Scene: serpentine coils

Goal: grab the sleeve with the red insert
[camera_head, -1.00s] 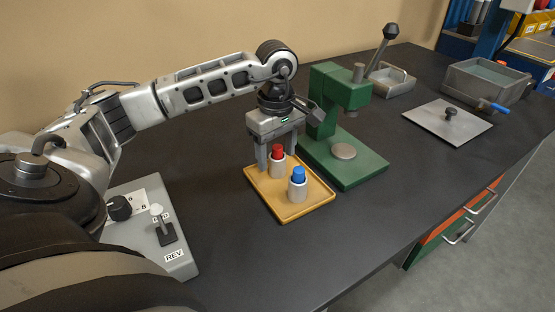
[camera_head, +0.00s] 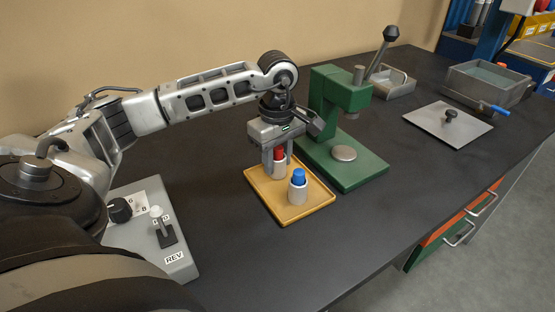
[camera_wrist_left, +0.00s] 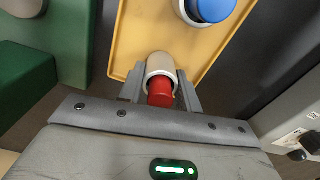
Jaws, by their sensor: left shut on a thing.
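The sleeve with the red insert (camera_head: 279,168) stands upright on the yellow tray (camera_head: 308,211). My left gripper (camera_head: 278,165) comes down over it from above and is shut on it, one finger on each side. In the left wrist view the white sleeve with its red insert (camera_wrist_left: 160,88) sits between the two grey fingers. A second white sleeve with a blue insert (camera_head: 298,187) stands beside it on the tray, apart from the gripper; it also shows at the top of the left wrist view (camera_wrist_left: 208,8). My right gripper is not in view.
A green press (camera_head: 345,155) stands just right of the tray. A control box (camera_head: 150,225) with a knob and lever is at the left. A flat metal plate (camera_head: 448,125) and a grey bin (camera_head: 486,84) are farther right. The dark bench is clear in front of the tray.

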